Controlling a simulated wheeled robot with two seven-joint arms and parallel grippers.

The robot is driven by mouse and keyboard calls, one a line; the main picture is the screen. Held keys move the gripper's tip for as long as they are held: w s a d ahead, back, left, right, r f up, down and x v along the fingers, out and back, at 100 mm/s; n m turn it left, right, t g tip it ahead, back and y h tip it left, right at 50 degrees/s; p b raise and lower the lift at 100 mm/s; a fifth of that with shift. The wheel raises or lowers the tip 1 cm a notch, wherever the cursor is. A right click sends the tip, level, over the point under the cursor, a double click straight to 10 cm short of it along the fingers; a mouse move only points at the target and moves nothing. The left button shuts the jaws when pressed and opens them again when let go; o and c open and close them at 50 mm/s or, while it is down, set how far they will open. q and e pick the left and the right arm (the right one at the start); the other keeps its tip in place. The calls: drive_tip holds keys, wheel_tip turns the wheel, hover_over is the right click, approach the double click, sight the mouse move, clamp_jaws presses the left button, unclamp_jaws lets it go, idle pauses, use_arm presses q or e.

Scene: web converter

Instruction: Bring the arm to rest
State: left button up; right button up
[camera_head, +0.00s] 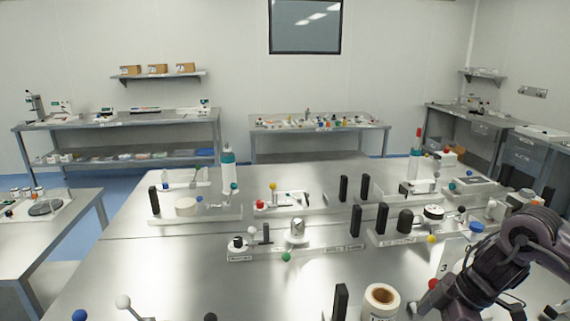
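My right arm (485,270) comes in from the right edge, dark and jointed. It bends over the right front part of the steel table (200,275) and runs down toward the bottom edge. Its lower end is beside a red ball knob (433,284) and to the right of a white roll (381,301). I cannot make out its gripper fingers or whether they hold anything. My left arm and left gripper are not in view.
Fixtures with ball knobs and black upright handles stand across the table, such as a white-based one with a metal cylinder (297,231). Two teal-and-white bottles (228,168) stand farther back. The table's left front is mostly bare. Side benches (50,237) stand around.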

drive_tip(key=s+a+f+n+t+y, duration=0.1)
drive_tip(key=a+f+t+y, duration=0.15)
drive_tip(key=a, duration=1.05)
drive_tip(key=a+f+t+y, duration=0.15)
drive_tip(key=a+t, duration=0.25)
drive_tip(key=a, duration=0.9)
drive_tip(key=s+d+f+m+g+h, duration=0.2)
drive_tip(key=s+d+f+m+h, duration=0.2)
drive_tip(key=s+d+m, duration=0.4)
drive_tip(key=s+d+f+m+g+h, duration=0.2)
drive_tip(key=s+d+f+m+h, duration=0.15)
drive_tip(key=s+d+m, duration=0.4)
drive_tip(key=s+d+f+n+g+b, duration=0.1)
drive_tip(key=s+f, duration=0.1)
drive_tip(key=f, duration=1.3)
drive_tip(key=s+d+f+n+g, duration=0.1)
drive_tip(key=f, duration=1.5)
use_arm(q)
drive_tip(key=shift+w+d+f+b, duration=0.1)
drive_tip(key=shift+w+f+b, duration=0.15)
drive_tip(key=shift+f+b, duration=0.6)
use_arm(e)
drive_tip(key=s+d+f, duration=0.3)
drive_tip(key=s+f, duration=1.6)
drive_tip(key=s, duration=0.1)
drive_tip(key=shift+d+f+g+h, duration=0.15)
drive_tip(key=shift+f+g+h, duration=0.05)
drive_tip(key=shift+g+h, duration=0.15)
